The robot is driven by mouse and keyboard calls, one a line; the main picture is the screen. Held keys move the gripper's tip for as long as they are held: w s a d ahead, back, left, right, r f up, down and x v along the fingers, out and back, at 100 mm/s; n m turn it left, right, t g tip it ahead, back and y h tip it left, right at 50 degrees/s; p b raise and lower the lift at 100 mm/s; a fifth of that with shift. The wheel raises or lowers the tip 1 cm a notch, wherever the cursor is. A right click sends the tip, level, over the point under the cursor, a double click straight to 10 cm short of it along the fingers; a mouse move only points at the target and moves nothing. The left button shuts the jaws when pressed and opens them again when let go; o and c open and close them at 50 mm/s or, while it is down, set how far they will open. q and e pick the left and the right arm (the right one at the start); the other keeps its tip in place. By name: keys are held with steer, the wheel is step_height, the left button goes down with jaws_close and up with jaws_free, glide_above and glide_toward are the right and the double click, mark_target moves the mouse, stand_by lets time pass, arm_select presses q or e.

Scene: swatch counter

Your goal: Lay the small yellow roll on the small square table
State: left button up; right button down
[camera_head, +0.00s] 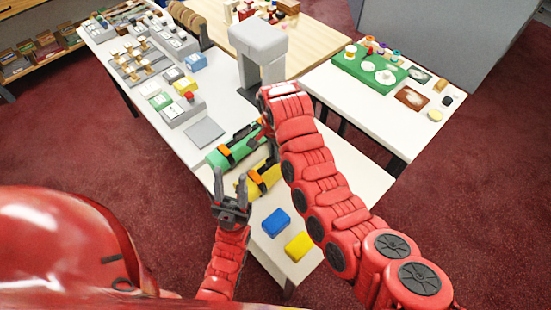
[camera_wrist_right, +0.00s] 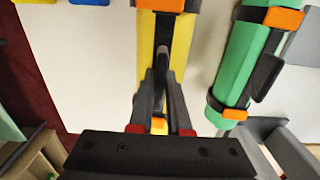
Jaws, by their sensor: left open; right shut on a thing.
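The small yellow roll (camera_head: 265,178) with orange and black bands is at the white counter (camera_head: 205,170), beside a green roll (camera_head: 225,154). I cannot tell whether it touches the top. My right gripper (camera_wrist_right: 160,88) is shut on the yellow roll's black handle; the roll also shows in the wrist view (camera_wrist_right: 147,45). My arm hides much of this gripper in the head view. My left gripper (camera_head: 231,182) is open and empty, just left of the yellow roll. A smaller white table (camera_head: 345,90) stands at the right; I cannot tell if it is the square one.
A blue block (camera_head: 276,223) and a yellow block (camera_head: 299,246) lie near the counter's front end. A grey stand (camera_head: 258,45) rises behind the rolls. The right table carries a green board (camera_head: 350,65) and small items; its near left part is bare.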

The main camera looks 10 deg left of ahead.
steer(key=shift+s+f+p, duration=0.1)
steer(key=shift+f+p, duration=0.45)
steer(key=shift+f, duration=0.4)
steer(key=shift+a+f, duration=0.1)
steer(key=shift+f, duration=0.3)
steer(key=shift+f, duration=0.15)
steer(key=c, duration=1.3)
jaws_free()
steer(key=shift+f, duration=0.1)
steer(key=o, duration=0.4)
steer(key=shift+o, duration=0.2)
